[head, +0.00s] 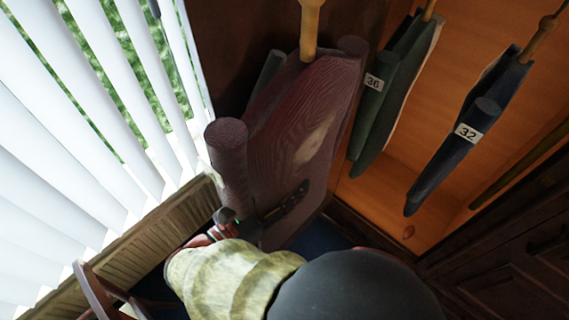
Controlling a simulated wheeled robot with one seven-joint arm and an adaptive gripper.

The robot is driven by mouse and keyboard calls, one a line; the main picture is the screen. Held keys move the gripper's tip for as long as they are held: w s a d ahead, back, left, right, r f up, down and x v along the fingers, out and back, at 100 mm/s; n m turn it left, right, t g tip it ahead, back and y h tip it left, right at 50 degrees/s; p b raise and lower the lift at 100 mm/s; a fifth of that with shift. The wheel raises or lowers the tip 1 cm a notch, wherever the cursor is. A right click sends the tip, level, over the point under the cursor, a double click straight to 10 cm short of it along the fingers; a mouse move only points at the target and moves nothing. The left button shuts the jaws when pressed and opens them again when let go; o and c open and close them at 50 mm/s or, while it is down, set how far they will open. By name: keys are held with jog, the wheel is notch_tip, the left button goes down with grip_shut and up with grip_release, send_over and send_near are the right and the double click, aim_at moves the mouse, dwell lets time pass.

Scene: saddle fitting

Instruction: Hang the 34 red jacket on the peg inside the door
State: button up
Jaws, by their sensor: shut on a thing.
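A dark red jacket (290,140) with a pale patch hangs in the middle of the head view, its body and a thick sleeve (228,160) facing me. No number tag shows on it. A pale wooden piece (310,28) stands at its top; I cannot tell whether this is its hanger or the peg. My gripper (250,218) is at the jacket's lower left, a dark finger lying across the cloth, shut on the jacket. The dark wooden door panel (240,45) is behind it. My arm hides the lower part.
A green jacket tagged 36 (385,95) and a dark blue jacket tagged 32 (462,140) hang to the right in the open orange-brown wardrobe (410,185). A dark green piece (268,72) shows behind the red jacket. White window blinds (70,150) and a chair (92,290) are left.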

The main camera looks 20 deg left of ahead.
jog(key=shift+w+a+r, duration=0.2)
jog(key=shift+w+a, duration=0.1)
jog(key=shift+w, duration=0.05)
jog(key=shift+w+d, duration=0.1)
jog(key=shift+d, duration=0.15)
jog(key=shift+b+x, duration=1.35)
jog(key=shift+x, duration=2.8)
jog(key=shift+a+f+b, duration=0.2)
jog(key=shift+f+b, duration=0.2)
jog(key=shift+f, duration=0.75)
jog(key=o, duration=1.6)
jog(key=shift+o, duration=0.6)
jog(key=shift+f, duration=0.1)
